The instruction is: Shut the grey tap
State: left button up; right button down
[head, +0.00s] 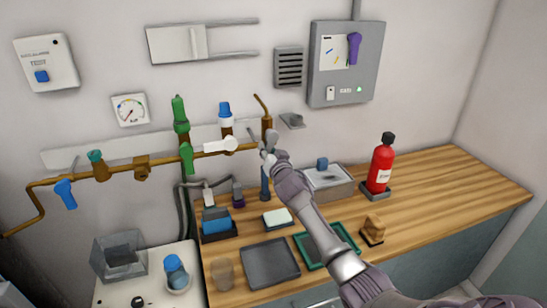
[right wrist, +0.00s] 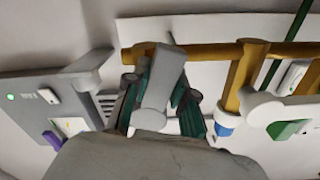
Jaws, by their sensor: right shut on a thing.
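The grey tap (head: 271,137) is at the right end of the brass pipe (head: 110,170) on the wall. In the right wrist view its grey lever (right wrist: 164,80) stands upright in the picture, across the line of the brass pipe. My right gripper (head: 268,150) reaches up to the tap from the lower right. In the right wrist view its two dark green fingers (right wrist: 162,100) are on either side of the lever, shut on it. The fingers and wrist hide part of the tap in the head view. My left gripper is not in view.
Other taps share the pipe: a blue one (head: 65,193), green ones (head: 187,157), a white one (head: 222,145) and a blue-and-white one (head: 225,115). Below, the wooden counter holds a grey tray (head: 270,274), a green tray (head: 302,248) and a red extinguisher (head: 380,168). The counter's right end is clear.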

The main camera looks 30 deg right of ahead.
jog(key=shift+w+a+r+m, duration=0.15)
jog(key=shift+a+m, duration=0.25)
jog(key=shift+m, duration=0.6)
jog(key=m, duration=0.2)
jog(key=shift+a+r+m+p, duration=0.3)
jog(key=shift+a+r, duration=0.1)
jog(key=m, duration=0.1)
jog(key=r+m, duration=0.1)
jog(key=shift+w+a+m+p, duration=0.15)
jog(key=shift+a+m+p, duration=0.15)
jog(key=shift+m+p, duration=0.1)
jog(key=shift+a+r+m+p, duration=0.1)
jog(key=shift+r+m+p, duration=0.3)
jog(key=shift+m, duration=0.65)
jog(key=shift+a+r+m+p, duration=0.1)
jog(key=shift+r+m+p, duration=0.25)
jog(key=shift+m, duration=0.75)
jog(key=shift+a+r+m+p, duration=0.1)
jog(key=shift+r+m+p, duration=0.3)
jog(key=shift+m, duration=0.65)
jog(key=c, duration=0.9)
grip_release()
jog(key=shift+c, duration=0.2)
jog(key=shift+f, duration=0.1)
